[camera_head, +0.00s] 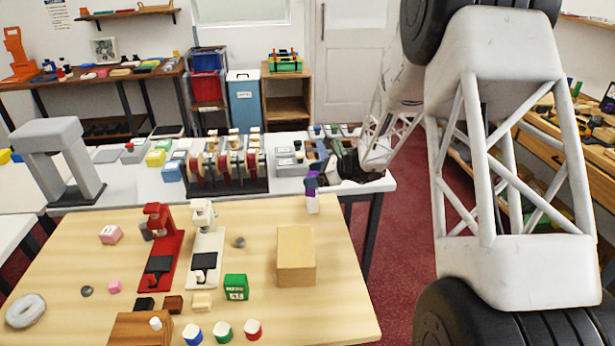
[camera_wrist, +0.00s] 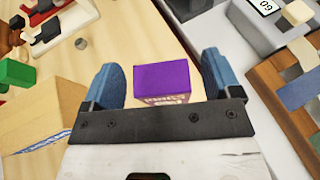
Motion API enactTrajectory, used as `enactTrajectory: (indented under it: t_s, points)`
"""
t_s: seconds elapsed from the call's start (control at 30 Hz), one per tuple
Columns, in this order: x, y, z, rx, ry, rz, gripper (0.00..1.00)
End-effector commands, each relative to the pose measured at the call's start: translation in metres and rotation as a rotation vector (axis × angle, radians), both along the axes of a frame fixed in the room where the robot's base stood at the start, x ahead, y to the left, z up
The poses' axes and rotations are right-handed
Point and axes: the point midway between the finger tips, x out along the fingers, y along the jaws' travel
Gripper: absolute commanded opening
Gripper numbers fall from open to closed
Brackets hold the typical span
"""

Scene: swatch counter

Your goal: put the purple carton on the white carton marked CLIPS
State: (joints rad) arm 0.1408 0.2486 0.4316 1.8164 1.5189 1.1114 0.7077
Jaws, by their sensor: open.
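The purple carton (camera_head: 312,190) stands near the far right edge of the wooden table, upright and directly above a white carton (camera_head: 312,205), and appears to rest on it. In the wrist view the purple carton (camera_wrist: 162,78) shows its purple top and a paler side with lettering too small to read. My gripper (camera_wrist: 162,72) is open, with one blue finger on each side of the purple carton and gaps visible beside it. The white carton's CLIPS marking cannot be read, and the carton is mostly hidden in the wrist view.
A tan box (camera_head: 296,262) stands nearer on the table. Red (camera_head: 168,245) and white (camera_head: 206,240) stands and a green carton (camera_head: 236,287) are to the left. A rack with discs (camera_head: 228,172) stands on the counter behind. The tabletop around the cartons is clear.

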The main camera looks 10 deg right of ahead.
Motion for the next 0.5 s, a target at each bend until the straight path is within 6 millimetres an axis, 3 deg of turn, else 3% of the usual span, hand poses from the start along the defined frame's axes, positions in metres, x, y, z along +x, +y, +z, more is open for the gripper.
enactTrajectory:
  t_s: [0.5]
  points:
    - [-0.027, -0.066, 0.03, 0.0, -0.001, -0.002, 0.84]
